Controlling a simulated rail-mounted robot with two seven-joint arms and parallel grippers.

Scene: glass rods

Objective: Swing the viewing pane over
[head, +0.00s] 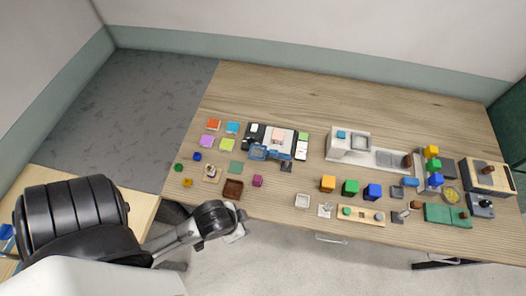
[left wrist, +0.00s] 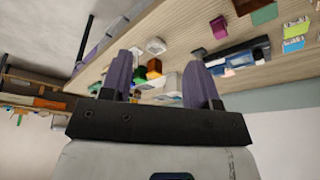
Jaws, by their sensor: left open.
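The viewing pane (head: 264,153) looks like a bluish see-through plate. It lies at the front edge of a black and white device (head: 277,136) on the left half of the table. My left gripper (head: 236,234) is low in front of the table's front edge, apart from the pane and mostly hidden by my own arm. In the left wrist view its two dark fingers (left wrist: 163,62) are spread with nothing between them. A dark blue part (left wrist: 240,54), perhaps of the same device, shows right of the fingers there. My right gripper is not in view.
Coloured tiles (head: 214,125) lie left of the device, and a brown box (head: 233,189) and a magenta block (head: 257,180) stand in front of it. Blocks (head: 350,188) and trays crowd the right half. The table's back strip (head: 330,98) is clear.

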